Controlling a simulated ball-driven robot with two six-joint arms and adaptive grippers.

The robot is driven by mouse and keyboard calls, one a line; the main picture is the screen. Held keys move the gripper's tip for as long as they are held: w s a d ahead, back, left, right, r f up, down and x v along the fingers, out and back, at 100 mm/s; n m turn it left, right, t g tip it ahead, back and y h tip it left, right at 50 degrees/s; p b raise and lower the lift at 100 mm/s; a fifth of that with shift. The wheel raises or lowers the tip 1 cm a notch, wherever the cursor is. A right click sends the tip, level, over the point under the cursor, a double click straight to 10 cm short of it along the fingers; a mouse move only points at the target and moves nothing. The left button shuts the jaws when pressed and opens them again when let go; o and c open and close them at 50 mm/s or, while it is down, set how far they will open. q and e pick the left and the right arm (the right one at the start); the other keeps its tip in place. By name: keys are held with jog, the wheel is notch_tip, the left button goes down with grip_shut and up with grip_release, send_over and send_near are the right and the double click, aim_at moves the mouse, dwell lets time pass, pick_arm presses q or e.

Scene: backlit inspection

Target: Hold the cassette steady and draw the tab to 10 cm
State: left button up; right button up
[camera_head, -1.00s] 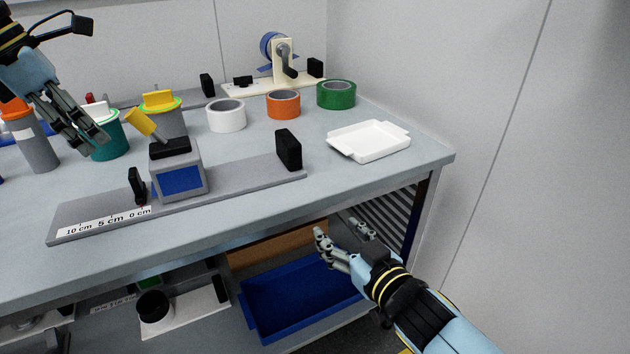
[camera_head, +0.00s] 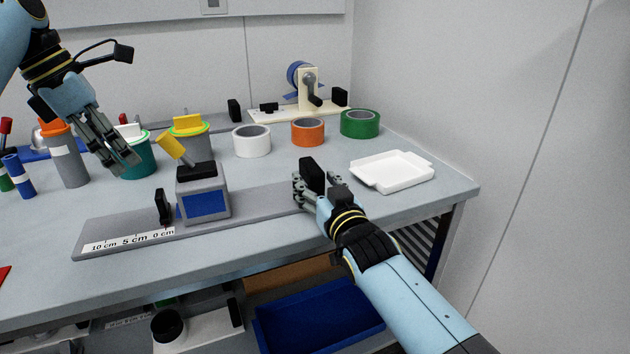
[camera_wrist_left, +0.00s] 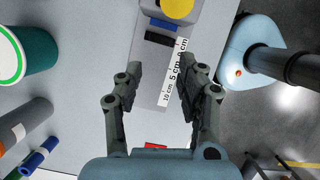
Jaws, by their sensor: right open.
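The cassette (camera_head: 205,202) is a grey box with a blue front panel, a black top and a tilted yellow knob, standing on a long grey base (camera_head: 250,205). The black tab (camera_head: 163,206) stands upright left of the box, near the 0 cm mark of the scale (camera_head: 128,240). The tab also shows in the left wrist view (camera_wrist_left: 160,38). My left gripper (camera_head: 122,160) is open and empty, above and left of the tab. My right gripper (camera_head: 316,190) is open, its fingers around the black upright block (camera_head: 312,172) at the base's right end; contact is unclear.
A white tray (camera_head: 392,171) and white, orange and green tape rolls (camera_head: 360,124) stand behind on the right. Teal (camera_head: 138,160) and grey (camera_head: 68,160) containers stand close to my left gripper. A tape dispenser (camera_head: 308,95) is at the back. A blue bin (camera_head: 320,322) sits below.

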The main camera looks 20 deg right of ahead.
jog(key=shift+w, duration=0.7)
grip_shut()
jog(key=shift+s+f, duration=0.1)
jog(key=shift+f, duration=0.05)
dwell(0.5)
